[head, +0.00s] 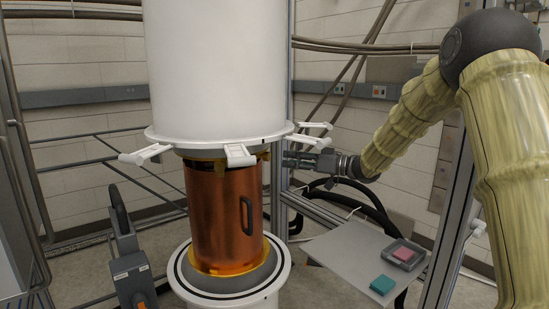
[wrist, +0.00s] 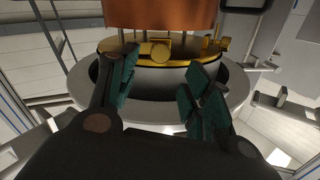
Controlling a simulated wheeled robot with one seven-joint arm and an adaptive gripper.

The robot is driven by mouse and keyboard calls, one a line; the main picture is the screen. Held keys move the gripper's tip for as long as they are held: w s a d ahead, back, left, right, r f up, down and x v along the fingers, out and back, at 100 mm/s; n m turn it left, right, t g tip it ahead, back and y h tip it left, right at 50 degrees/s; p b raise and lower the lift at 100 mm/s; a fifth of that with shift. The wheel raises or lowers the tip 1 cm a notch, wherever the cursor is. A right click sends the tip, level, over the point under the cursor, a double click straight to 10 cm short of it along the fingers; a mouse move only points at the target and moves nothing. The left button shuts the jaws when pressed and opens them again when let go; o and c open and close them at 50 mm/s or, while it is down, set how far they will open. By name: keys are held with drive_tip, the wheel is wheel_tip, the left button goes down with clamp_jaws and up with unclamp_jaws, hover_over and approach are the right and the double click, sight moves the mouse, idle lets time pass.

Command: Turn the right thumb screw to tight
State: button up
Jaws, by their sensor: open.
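In the wrist view, a gold thumb screw (wrist: 160,50) with a wide head sits on the gold flange ring (wrist: 190,62) at the end of the copper can (wrist: 160,14). My gripper (wrist: 158,82) is open with teal pads, its fingers on either side of the space in front of this screw; nothing is between them. Whether a pad touches the screw cannot be told. In the head view, my gripper (head: 290,161) reaches in from the right beside the top of the copper can (head: 222,215), just below the white vessel (head: 216,70). The thumb screws are too small to make out there.
White clamps (head: 240,155) ring the vessel's lower flange, close above my gripper. A grey side table (head: 345,250) holds a teal block (head: 382,284) and a tray (head: 404,266) with a pink block. A metal post (head: 279,190) stands close by; dark hoses hang behind.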

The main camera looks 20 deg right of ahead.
sight(269, 156)
drive_tip(key=x, duration=0.6)
drive_tip(key=shift+w+a+p, duration=0.15)
drive_tip(key=shift+p, duration=0.2)
drive_tip(key=c, duration=1)
